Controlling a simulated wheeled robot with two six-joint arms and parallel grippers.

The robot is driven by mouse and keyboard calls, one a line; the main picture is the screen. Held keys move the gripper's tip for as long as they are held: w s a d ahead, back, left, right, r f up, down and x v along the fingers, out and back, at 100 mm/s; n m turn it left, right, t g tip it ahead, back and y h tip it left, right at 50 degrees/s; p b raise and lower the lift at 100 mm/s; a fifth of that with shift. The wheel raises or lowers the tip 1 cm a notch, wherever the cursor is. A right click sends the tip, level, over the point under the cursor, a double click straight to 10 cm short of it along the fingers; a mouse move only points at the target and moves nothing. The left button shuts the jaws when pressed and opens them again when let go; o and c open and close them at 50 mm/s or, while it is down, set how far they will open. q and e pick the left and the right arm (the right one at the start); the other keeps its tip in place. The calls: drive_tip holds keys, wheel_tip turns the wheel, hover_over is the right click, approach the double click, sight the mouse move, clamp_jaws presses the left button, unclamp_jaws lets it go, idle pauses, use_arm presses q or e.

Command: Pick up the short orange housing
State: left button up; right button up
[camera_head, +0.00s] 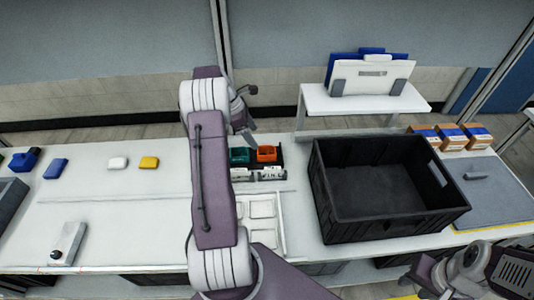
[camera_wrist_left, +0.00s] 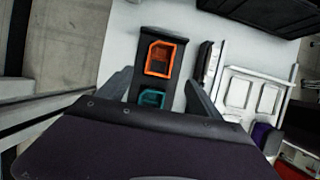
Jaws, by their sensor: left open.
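The short orange housing (camera_head: 267,153) is a small open-topped orange part in a black fixture (camera_head: 281,153) at the back of the table. It also shows in the left wrist view (camera_wrist_left: 174,60), beyond my fingertips. A teal housing (camera_head: 240,155) sits beside it in the same fixture and lies nearer my gripper in the wrist view (camera_wrist_left: 152,98). My left gripper (camera_wrist_left: 160,84) is open and empty, its fingers on either side of the fixture. In the head view my arm hides part of the area. Part of my right arm shows at bottom right; its fingers cannot be made out.
A large black crate (camera_head: 331,215) stands right of the fixture. A white compartment tray (camera_head: 281,221) lies in front. White (camera_head: 118,163), yellow (camera_head: 149,162) and blue (camera_head: 56,168) parts lie at left. Boxes (camera_head: 478,136) stand at back right. The left table is mostly clear.

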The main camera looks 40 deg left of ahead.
sight(265, 148)
use_arm(q)
drive_tip(key=x, duration=0.2)
drive_tip(key=w+x, duration=0.1)
drive_tip(key=x, duration=0.1)
drive_tip(key=shift+d+f, duration=0.1)
drive_tip(key=shift+d, duration=0.15)
drive_tip(key=p+x, duration=0.1)
drive_tip(key=x, duration=0.3)
drive_tip(key=shift+d+f, duration=0.3)
drive_tip(key=shift+f, duration=0.05)
drive_tip(key=shift+w+f, duration=0.1)
drive_tip(key=shift+w, duration=0.05)
drive_tip(key=c, duration=1.5)
use_arm(e)
drive_tip(key=shift+w+d+r, duration=0.15)
drive_tip(key=shift+w+r, duration=0.2)
